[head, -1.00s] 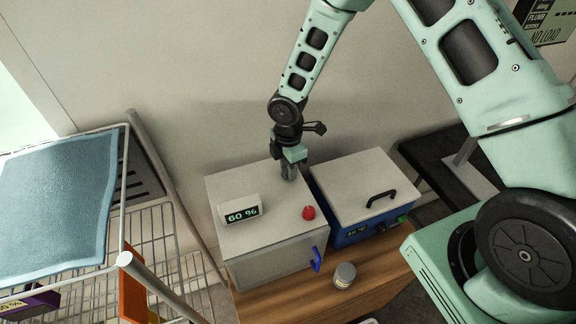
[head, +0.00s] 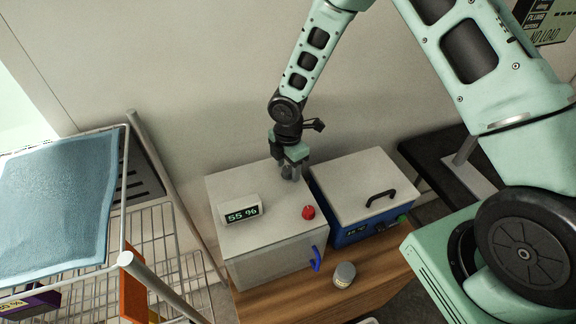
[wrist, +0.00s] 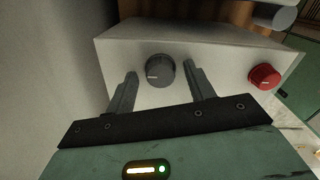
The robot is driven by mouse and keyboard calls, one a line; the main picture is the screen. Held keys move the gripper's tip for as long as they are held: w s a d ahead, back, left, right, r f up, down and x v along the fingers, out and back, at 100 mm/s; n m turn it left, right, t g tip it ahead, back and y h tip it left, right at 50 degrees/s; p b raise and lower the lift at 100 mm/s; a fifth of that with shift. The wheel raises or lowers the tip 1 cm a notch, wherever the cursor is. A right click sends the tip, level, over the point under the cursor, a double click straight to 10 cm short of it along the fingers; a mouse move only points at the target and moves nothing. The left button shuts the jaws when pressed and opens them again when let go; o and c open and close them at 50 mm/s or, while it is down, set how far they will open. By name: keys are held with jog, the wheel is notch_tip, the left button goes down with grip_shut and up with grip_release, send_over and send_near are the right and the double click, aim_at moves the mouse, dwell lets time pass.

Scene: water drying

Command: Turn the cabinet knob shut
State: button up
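The white cabinet (head: 275,252) stands on a wooden table, its front door with a blue handle (head: 316,259) flush against the front. A grey round knob (wrist: 160,70) with a white pointer line is on the cabinet's top in the wrist view. My gripper (wrist: 161,77) is open, one finger on each side of this knob, with gaps visible between fingers and knob. In the head view my gripper (head: 291,177) is low over the cabinet's back right top and hides the grey knob. A red knob (head: 308,212) sits nearer the front; it also shows in the wrist view (wrist: 264,77).
A display (head: 241,212) on the cabinet reads 55 %. A blue box with a white lid (head: 365,187) stands close on the right. A small grey jar (head: 344,275) is on the wooden table (head: 285,297). A wire rack with a blue cloth (head: 55,205) is at left.

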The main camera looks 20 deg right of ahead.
aim_at(288, 169)
notch_tip(288, 169, up, 17)
jog(key=b, duration=0.2)
jog(key=shift+r, duration=0.2)
dwell(0.6)
jog(key=s+a+r+m+b, duration=0.1)
jog(key=s+m, duration=0.5)
jog(key=s, duration=0.7)
jog(key=s+a+r+m+b, duration=0.1)
jog(key=s+a+m+b, duration=0.2)
jog(key=s, duration=1.1)
jog(key=a+m, duration=0.2)
jog(key=m, duration=0.2)
jog(key=shift+y, duration=0.3)
